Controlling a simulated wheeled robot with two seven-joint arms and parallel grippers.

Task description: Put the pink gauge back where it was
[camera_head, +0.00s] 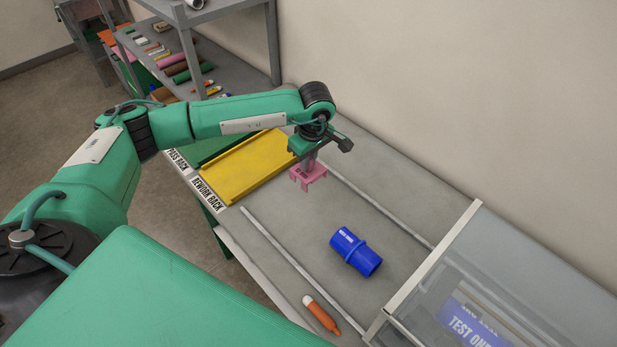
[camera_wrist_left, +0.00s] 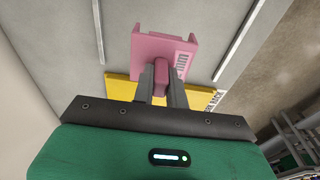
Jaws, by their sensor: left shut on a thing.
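The pink gauge (camera_head: 307,177) is a small forked block with a stem. It hangs from my left gripper (camera_head: 310,160), over the grey table beside the yellow tray. In the left wrist view the pink gauge (camera_wrist_left: 165,50) shows its wide plate and a dark printed label, and the fingers of my left gripper (camera_wrist_left: 162,82) are shut on its stem. I cannot tell how far its lower edge is above the table. My right gripper is not in view.
A blue pipe coupling (camera_head: 355,251) lies between two grey rails. An orange marker (camera_head: 321,314) lies near the front edge. A clear-covered box (camera_head: 540,270) stands at the right. Shelves (camera_head: 225,65) stand behind.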

